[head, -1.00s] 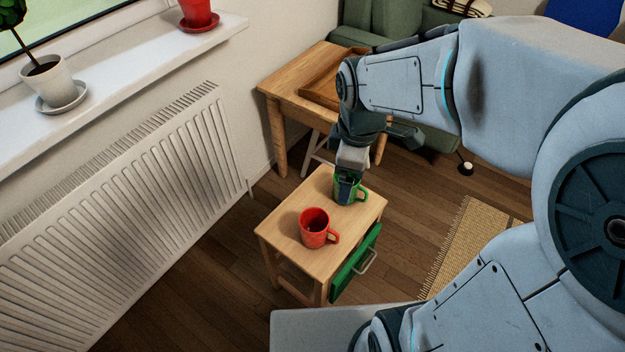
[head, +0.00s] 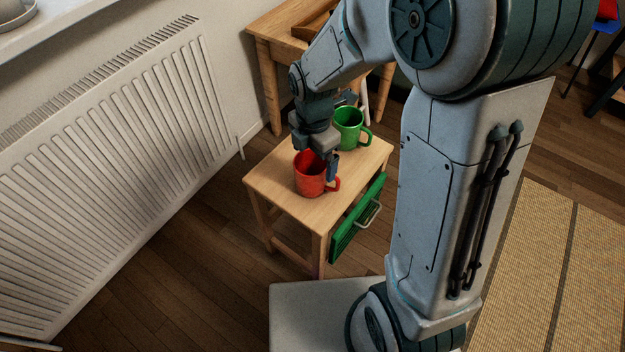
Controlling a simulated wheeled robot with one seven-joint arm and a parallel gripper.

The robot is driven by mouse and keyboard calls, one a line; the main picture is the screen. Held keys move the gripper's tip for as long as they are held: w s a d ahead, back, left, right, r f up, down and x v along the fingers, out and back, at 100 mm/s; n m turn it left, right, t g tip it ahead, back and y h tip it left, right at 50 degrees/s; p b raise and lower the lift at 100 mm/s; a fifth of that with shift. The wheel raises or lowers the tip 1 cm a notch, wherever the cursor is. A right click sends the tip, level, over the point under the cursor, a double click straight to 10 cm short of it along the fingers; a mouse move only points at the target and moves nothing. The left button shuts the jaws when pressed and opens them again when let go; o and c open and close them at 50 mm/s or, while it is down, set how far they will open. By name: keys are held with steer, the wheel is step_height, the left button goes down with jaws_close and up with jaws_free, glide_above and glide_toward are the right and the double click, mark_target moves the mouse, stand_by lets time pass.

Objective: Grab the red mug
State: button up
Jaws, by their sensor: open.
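The red mug (head: 309,177) stands upright on the small wooden side table (head: 275,185), its handle to the right. My gripper (head: 318,160) is open and comes down from above at the red mug. One finger shows at the mug's right side, near the handle. The other finger is at or behind the rim, and I cannot tell if either touches. A green mug (head: 348,128) stands behind it on the same table, its handle to the right.
The side table has a green drawer (head: 357,222), partly pulled out at its right. A white radiator (head: 110,170) lines the wall at left. A larger wooden table (head: 270,45) stands behind. A woven mat (head: 555,260) lies on the floor at right.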

mark_target(312, 172)
steer(key=f+b, duration=0.1)
steer(key=f, duration=0.2)
steer(key=f+b, duration=0.2)
steer(key=f, duration=0.2)
steer(key=shift+w+a, duration=0.1)
steer(key=shift+a, duration=0.1)
steer(key=shift+r, duration=0.15)
steer(key=c, duration=1.2)
